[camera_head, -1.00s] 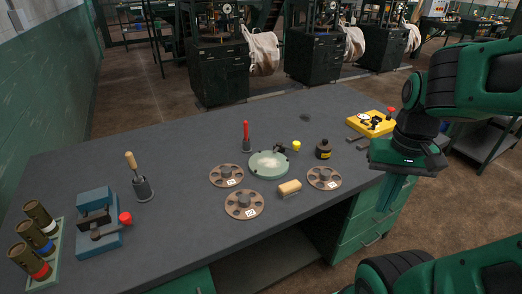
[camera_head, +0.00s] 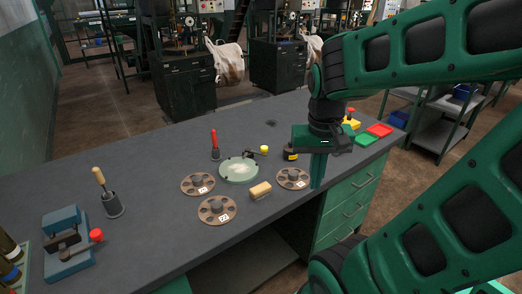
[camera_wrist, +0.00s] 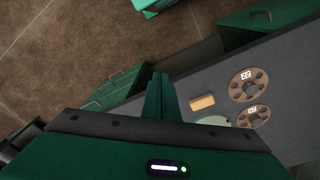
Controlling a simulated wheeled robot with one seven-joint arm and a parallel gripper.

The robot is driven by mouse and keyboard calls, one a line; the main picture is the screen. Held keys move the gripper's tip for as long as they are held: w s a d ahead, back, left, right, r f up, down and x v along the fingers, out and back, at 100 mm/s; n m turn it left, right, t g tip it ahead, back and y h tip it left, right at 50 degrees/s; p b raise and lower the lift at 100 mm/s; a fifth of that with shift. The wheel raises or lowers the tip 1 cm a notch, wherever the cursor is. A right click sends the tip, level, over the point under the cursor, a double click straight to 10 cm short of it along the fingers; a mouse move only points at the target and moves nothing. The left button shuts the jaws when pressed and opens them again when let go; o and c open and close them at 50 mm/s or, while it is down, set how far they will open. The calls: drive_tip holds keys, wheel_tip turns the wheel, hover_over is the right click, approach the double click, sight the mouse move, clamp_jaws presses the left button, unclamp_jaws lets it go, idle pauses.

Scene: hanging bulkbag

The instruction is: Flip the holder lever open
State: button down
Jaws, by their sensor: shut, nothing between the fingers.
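A blue holder-like block (camera_head: 63,246) with a dark slot stands at the table's left. A dark lever arm at its base ends in a red knob (camera_head: 96,235) pointing right. Which fixture is the task's holder is not certain. A pale green round plate (camera_head: 239,170) lies mid-table, with a small dark part and yellow knob (camera_head: 264,149) behind it. My gripper (camera_head: 317,184) points down by the front edge, right of the plate and far from the blue block. In the wrist view its shut, empty fingers (camera_wrist: 160,78) sit beside the table edge.
Slotted discs (camera_head: 217,210), a wooden block (camera_head: 260,191), a dark bottle (camera_head: 290,152) and a red-handled tool (camera_head: 214,145) surround the plate. A wooden-handled tool (camera_head: 110,197) stands upright near the blue block. Red (camera_head: 380,130) and green trays lie right.

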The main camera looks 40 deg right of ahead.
drive_tip(key=w+m+t+h, duration=0.1)
drive_tip(key=w+t+h, duration=0.1)
drive_tip(key=w, duration=2.2)
drive_tip(key=shift+w+a+f+m+t, duration=0.2)
drive_tip(key=shift+a+f+m+t, duration=0.1)
drive_tip(key=shift+t, duration=0.1)
drive_tip(key=x, duration=0.9)
drive_tip(key=shift+d+f, duration=0.3)
drive_tip(key=shift+f, duration=0.05)
drive_tip(key=shift+w+d, duration=0.8)
drive_tip(key=shift+w, duration=0.1)
drive_tip(key=shift+w+d, duration=0.6)
drive_tip(key=shift+w, duration=0.05)
